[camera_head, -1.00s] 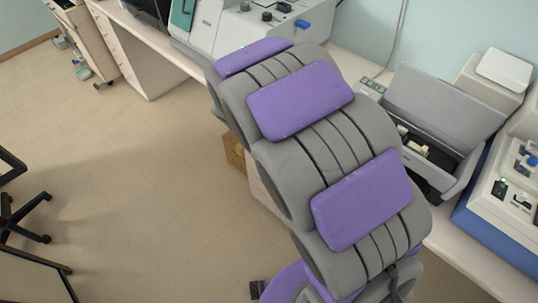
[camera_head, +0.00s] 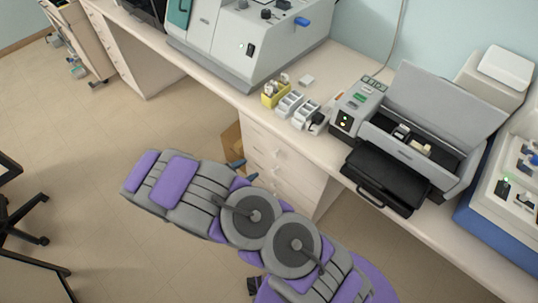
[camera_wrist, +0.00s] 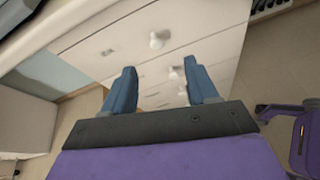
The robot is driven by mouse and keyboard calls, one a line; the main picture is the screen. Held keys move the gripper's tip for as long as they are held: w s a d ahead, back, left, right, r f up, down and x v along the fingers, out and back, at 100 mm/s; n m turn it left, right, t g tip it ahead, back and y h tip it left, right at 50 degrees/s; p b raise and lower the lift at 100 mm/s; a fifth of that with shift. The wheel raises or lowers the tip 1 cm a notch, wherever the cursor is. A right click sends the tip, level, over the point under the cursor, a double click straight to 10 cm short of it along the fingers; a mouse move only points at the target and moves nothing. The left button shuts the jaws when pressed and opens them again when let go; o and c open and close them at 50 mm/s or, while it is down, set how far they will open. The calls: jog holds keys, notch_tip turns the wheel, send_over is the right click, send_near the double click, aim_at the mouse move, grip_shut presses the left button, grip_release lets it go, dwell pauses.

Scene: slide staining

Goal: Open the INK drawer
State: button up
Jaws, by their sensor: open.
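A white drawer cabinet (camera_head: 262,143) stands under the counter, with several stacked drawers and small white knobs. I cannot read any INK label on it. In the wrist view its drawer fronts (camera_wrist: 205,38) fill the upper middle, with one knob (camera_wrist: 159,39) near the top and another knob (camera_wrist: 176,71) below it. The drawers look shut. My gripper (camera_wrist: 160,66) is open and empty, its two blue fingers pointing toward the drawer fronts, with knobs showing between and above the fingertips. I cannot tell the exact gap. In the head view the gripper (camera_head: 240,168) is small, just left of the cabinet.
A grey machine (camera_head: 415,140) with a raised lid and a black handled tray (camera_head: 385,182) sits on the counter above, the tray jutting over the edge. A yellow rack (camera_head: 276,92) and white holders stand beside it. A cardboard box (camera_head: 231,150) is left of the cabinet.

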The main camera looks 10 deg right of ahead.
notch_tip(320, 180, down, 2)
jog(key=a+n, duration=0.1)
jog(key=a, duration=0.1)
jog(key=b, duration=0.4)
send_near(273, 155)
jog(key=shift+t, duration=0.3)
jog(key=x, duration=0.8)
jog(key=shift+s+d+f, duration=0.1)
jog(key=shift+s+f, duration=0.1)
jog(key=shift+f, duration=0.05)
jog(key=shift+w+d+f, duration=0.2)
jog(key=shift+w+d, duration=0.25)
jog(key=shift+c, duration=0.2)
grip_shut()
